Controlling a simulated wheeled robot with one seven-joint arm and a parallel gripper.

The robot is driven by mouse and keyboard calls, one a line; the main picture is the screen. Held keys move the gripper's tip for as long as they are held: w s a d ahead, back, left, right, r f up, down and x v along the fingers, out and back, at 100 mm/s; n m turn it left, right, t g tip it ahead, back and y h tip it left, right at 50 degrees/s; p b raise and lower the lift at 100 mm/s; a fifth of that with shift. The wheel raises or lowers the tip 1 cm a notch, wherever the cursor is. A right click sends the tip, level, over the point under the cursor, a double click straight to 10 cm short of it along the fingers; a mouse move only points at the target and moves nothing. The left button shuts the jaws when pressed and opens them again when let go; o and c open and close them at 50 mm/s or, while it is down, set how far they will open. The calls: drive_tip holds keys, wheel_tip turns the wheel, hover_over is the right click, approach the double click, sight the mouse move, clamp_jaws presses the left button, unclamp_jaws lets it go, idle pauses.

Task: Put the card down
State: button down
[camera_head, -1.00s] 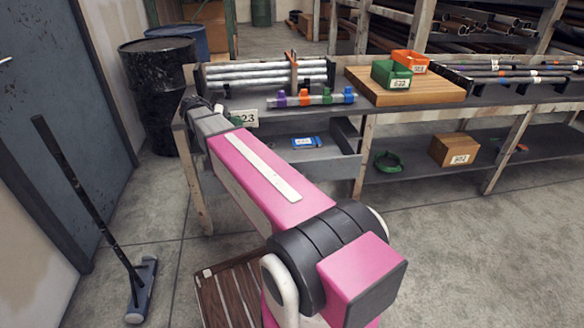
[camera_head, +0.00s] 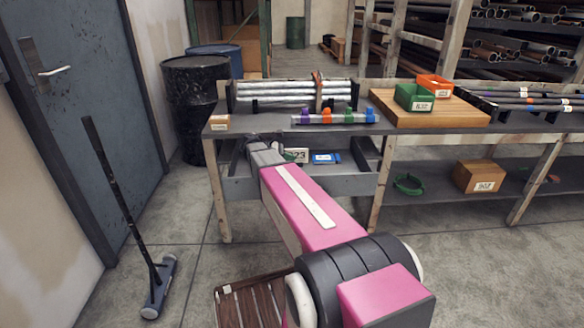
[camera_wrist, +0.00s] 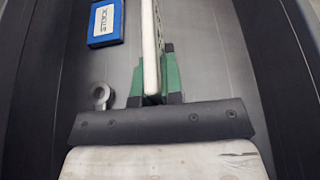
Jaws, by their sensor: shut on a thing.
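The white card (camera_head: 298,155), with dark digits ending in "23", is in my gripper at the open grey drawer (camera_head: 345,184) under the bench. In the wrist view the card (camera_wrist: 150,45) shows edge-on and upright between the green fingers of my gripper (camera_wrist: 154,84), which are shut on it. The drawer floor (camera_wrist: 205,60) lies below the card; I cannot tell whether they touch. My forearm hides part of the drawer in the head view.
A blue labelled box (camera_wrist: 106,22) lies in the drawer left of the card; a grey metal ring (camera_wrist: 101,95) lies nearer my gripper. Dark drawer walls stand on both sides. The bench top (camera_head: 275,128) above carries a small cardboard box (camera_head: 220,122) and a pipe with coloured clips (camera_head: 335,117).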

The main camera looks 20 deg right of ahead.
drive_tip(key=shift+d+f, duration=0.35)
drive_tip(key=shift+d, duration=0.15)
drive_tip(key=shift+f, duration=1.95)
drive_tip(key=shift+f, duration=0.15)
drive_tip(key=c, duration=1.2)
unclamp_jaws()
drive_tip(key=shift+c, duration=0.2)
drive_tip(key=shift+w+a+r, duration=0.1)
drive_tip(key=shift+a+r, duration=0.1)
drive_tip(key=shift+r, duration=0.05)
drive_tip(key=v, duration=1.1)
drive_tip(key=shift+a+r, duration=0.1)
drive_tip(key=shift+a, duration=0.15)
